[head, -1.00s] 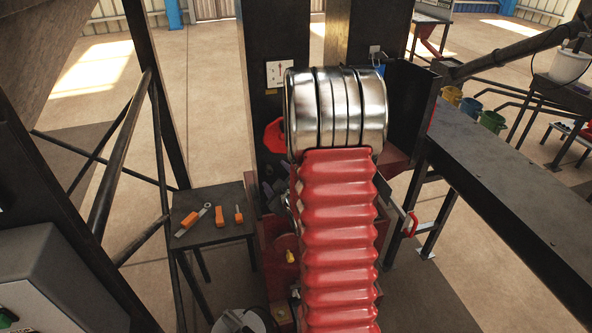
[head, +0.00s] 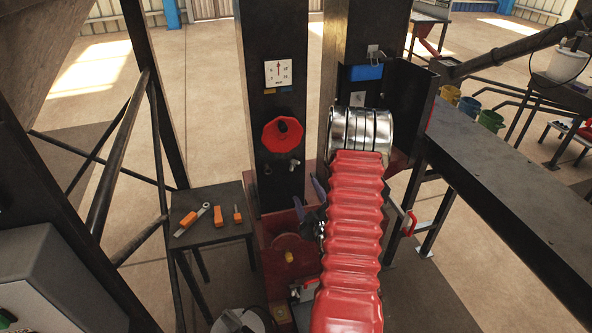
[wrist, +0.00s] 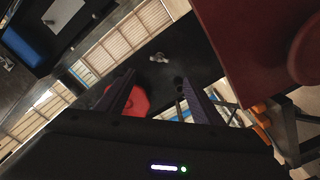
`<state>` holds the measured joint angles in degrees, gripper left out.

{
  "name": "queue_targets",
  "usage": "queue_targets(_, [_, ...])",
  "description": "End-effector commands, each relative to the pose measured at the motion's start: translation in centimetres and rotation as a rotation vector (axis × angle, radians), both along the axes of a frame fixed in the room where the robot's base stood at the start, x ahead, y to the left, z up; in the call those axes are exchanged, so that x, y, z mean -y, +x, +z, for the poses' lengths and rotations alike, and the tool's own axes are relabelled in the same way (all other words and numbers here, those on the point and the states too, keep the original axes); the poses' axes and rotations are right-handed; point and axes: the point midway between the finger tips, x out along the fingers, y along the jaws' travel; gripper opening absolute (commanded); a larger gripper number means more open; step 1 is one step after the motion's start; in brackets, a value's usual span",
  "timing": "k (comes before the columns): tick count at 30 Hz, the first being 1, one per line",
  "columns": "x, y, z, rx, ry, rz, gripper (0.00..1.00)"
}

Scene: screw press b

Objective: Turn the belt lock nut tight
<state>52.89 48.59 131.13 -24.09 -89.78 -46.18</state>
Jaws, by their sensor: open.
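A small silver fitting, which looks like the belt lock nut (head: 294,163), sits on the black column just below and right of a red knob (head: 283,134). In the wrist view the nut (wrist: 160,57) shows beyond the fingertips, roughly between them, with a gap. The red knob (wrist: 137,100) is partly hidden behind the left finger there. My gripper (head: 309,197) has purple fingers, spread apart and empty, below and slightly right of the nut in the head view. It also shows in the wrist view (wrist: 158,76). My arm hides part of the machine.
A white gauge (head: 278,73) is above the knob. A side table (head: 212,231) with orange-handled tools stands at left. A red machine housing (head: 277,225) lies under the column. A long dark bench (head: 510,200) runs along the right.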

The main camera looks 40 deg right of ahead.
Motion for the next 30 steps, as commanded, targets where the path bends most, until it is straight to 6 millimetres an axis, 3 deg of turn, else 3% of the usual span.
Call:
queue_targets(8, [0.6,1.2,0.0,0.0,-0.002,0.001,0.61])
queue_targets(30, [5.8,10.5,0.0,0.001,0.0,-0.001,0.61])
